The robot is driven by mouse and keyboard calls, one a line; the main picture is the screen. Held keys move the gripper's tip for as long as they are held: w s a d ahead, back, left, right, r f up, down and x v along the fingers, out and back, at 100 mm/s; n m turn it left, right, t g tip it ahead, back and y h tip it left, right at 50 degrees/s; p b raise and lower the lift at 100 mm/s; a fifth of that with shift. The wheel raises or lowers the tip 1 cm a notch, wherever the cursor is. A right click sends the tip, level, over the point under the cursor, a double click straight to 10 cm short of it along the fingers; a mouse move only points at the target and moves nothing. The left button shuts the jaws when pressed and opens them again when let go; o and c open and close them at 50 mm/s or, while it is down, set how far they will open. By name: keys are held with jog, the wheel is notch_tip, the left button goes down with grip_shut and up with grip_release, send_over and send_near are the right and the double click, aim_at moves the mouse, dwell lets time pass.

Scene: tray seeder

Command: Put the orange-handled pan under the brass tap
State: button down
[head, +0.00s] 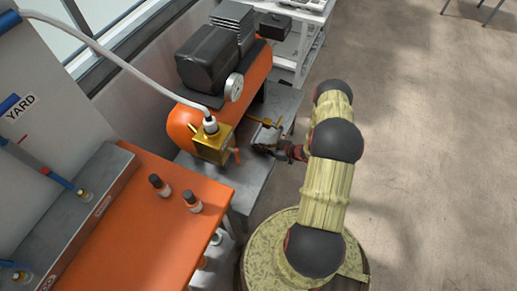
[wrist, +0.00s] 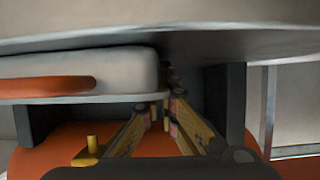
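In the wrist view, which seems upside down, a pale pan (wrist: 110,68) with a thin rim and an orange handle (wrist: 45,88) lies against the grey surface. A brass tap (wrist: 91,146) shows against the orange tank. My gripper (wrist: 163,106) points in beside the pan's end. Its two fingers look apart, with a narrow gap at the tips. Whether a tip touches the pan is unclear. In the head view my gripper (head: 268,143) is low over the grey stand, beside the tank.
The orange compressor tank (head: 185,120) stands on the grey stand (head: 262,178), with dark feet (wrist: 235,105) near my fingers. A brass block (head: 212,147) with a hose is at its front. An orange bench (head: 140,225) holds small bottles.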

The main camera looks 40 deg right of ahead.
jog(key=c, duration=2.5)
grip_release()
jog(key=o, duration=0.4)
jog(key=shift+o, duration=0.3)
jog(key=shift+s+d+r, duration=0.1)
jog(key=shift+r, duration=0.15)
jog(key=p+v, duration=0.4)
jog(key=v, duration=0.7)
jog(key=shift+s+d, duration=0.15)
jog(key=shift+s, duration=0.15)
